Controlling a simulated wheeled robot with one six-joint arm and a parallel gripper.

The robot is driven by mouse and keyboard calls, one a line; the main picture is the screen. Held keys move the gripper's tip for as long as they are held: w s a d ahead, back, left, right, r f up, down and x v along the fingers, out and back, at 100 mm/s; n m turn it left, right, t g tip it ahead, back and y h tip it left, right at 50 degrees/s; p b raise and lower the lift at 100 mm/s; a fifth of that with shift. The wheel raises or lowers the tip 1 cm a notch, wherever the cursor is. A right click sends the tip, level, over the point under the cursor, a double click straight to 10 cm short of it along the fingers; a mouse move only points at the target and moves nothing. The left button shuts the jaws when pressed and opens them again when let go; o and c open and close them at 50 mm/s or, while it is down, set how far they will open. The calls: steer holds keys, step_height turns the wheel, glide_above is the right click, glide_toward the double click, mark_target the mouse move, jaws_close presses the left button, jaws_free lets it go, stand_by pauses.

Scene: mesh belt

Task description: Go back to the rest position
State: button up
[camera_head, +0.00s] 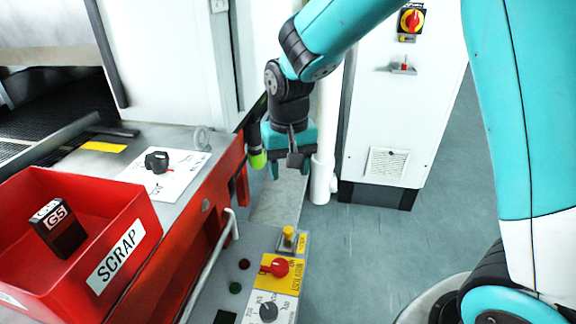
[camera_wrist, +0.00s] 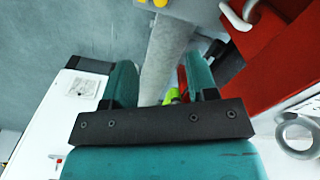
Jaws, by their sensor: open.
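My gripper (camera_head: 289,168) hangs at the middle of the head view, pointing down, beside the red machine frame and in front of the white cabinet. Its teal jaws are apart and nothing is held between them. In the wrist view my gripper (camera_wrist: 160,85) also shows open, with grey floor and a grey pipe beyond the jaws. A green-tipped part (camera_head: 257,159) shows just left of the gripper in the head view. It is partly hidden behind the right jaw in the wrist view (camera_wrist: 173,96).
A red SCRAP bin (camera_head: 138,205) holding a dark G5 block (camera_head: 58,229) stands at left. A control panel with a red switch (camera_head: 279,267) and a bent handrail (camera_head: 222,245) lie below the gripper. The white cabinet (camera_head: 385,120) stands behind; open floor (camera_head: 370,250) lies to the right.

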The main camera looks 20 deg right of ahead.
steer(key=s+a+r+n+y+p, duration=0.2)
steer(key=s+a+r+n+p, duration=0.1)
steer(key=s+r, duration=0.5)
steer(key=s+a+r+n+y+p, duration=0.2)
steer(key=s+r+n+p, duration=0.3)
steer(key=s+r, duration=0.4)
steer(key=s+a+n, duration=0.1)
steer(key=s, duration=0.3)
steer(key=shift+s+a, duration=0.25)
steer(key=shift+s, duration=0.15)
steer(key=shift+r, duration=0.15)
